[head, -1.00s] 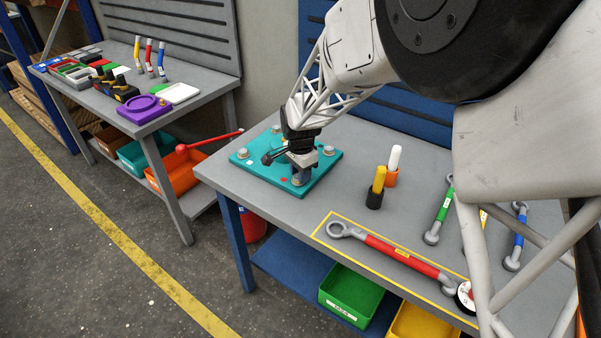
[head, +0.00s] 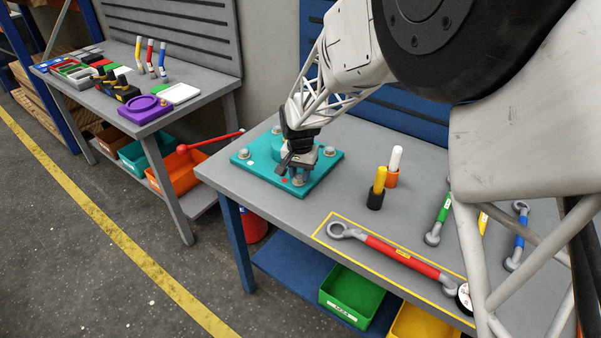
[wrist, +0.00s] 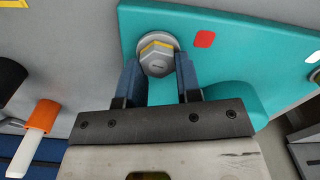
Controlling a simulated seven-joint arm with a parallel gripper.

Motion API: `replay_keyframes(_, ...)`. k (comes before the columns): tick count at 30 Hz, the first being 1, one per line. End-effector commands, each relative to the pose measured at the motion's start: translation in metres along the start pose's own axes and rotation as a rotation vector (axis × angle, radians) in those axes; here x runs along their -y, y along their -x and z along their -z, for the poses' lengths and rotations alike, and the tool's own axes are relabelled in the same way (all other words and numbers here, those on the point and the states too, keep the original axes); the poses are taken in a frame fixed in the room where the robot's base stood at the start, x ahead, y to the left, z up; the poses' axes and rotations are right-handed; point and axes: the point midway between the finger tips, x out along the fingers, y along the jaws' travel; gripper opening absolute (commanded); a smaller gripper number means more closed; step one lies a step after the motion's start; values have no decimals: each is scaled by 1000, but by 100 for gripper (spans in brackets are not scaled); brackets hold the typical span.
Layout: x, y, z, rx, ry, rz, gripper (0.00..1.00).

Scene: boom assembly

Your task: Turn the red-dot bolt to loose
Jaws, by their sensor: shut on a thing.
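The red-dot bolt (wrist: 158,54) is a grey hex bolt with a washer and a yellow mark on its head. It sits at a corner of the teal plate (head: 261,171), beside the red dot (wrist: 204,39), which also shows in the head view (head: 284,181). My gripper (wrist: 158,68) is shut on this bolt, with one blue finger on each side of the head. In the head view my gripper (head: 298,175) points down onto the bolt and partly hides it.
Other bolts stand at the plate's corners, such as the left one (head: 243,153). Yellow (head: 378,182) and white (head: 394,160) handled tools stand right of the plate.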

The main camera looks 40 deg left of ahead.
Motion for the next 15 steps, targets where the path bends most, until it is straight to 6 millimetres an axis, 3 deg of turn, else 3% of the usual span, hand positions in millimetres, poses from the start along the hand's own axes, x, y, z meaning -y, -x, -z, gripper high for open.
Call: replay_keyframes(15, 2, 0, 0, 0, 220, 0, 8)
